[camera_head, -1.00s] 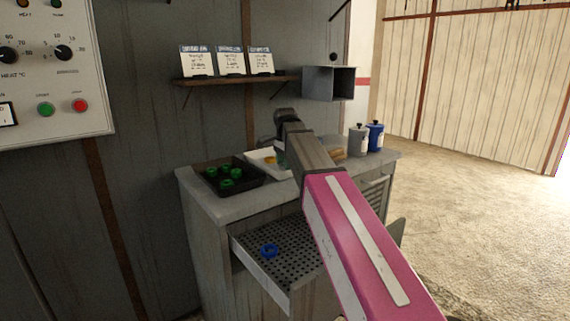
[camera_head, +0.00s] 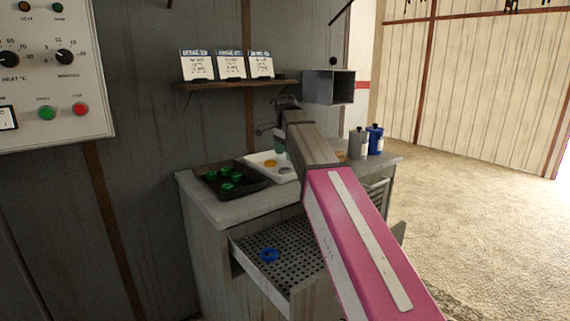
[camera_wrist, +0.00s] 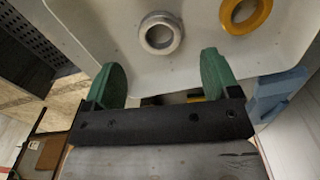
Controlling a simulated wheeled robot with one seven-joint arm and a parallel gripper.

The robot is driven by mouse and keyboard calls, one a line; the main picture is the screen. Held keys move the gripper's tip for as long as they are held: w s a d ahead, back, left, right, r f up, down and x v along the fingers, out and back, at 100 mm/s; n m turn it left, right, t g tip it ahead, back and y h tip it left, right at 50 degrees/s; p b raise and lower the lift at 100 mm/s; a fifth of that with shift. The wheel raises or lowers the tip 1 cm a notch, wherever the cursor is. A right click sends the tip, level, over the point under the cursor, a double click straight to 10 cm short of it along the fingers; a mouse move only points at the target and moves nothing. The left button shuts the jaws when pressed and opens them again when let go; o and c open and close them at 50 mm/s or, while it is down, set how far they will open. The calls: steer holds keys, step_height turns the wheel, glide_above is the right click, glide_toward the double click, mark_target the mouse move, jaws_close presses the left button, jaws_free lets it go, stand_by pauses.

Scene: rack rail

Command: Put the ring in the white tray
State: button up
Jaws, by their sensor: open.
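The white tray (camera_head: 286,178) sits on the cabinet top and fills the upper part of the wrist view (camera_wrist: 105,30). A grey ring (camera_head: 285,170) lies flat in it, and it also shows in the wrist view (camera_wrist: 160,33), just beyond my fingertips. A yellow-orange ring (camera_wrist: 245,14) lies beside it in the tray, also seen in the head view (camera_head: 270,163). My gripper (camera_wrist: 161,62) is open and empty, with green fingers apart. In the head view my gripper (camera_head: 279,146) is above the tray, partly hidden by my arm. A blue ring (camera_head: 269,255) lies in the open drawer.
A black tray (camera_head: 245,188) with several green rings stands left of the white tray. The perforated drawer (camera_head: 290,262) is pulled out below. Grey (camera_head: 357,143) and blue (camera_head: 375,140) canisters stand at right. A shelf (camera_head: 230,84) and a grey box (camera_head: 328,87) are on the wall above.

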step_height(320, 180, up, 6)
steer(key=shift+r, duration=0.15)
stand_by(1.5)
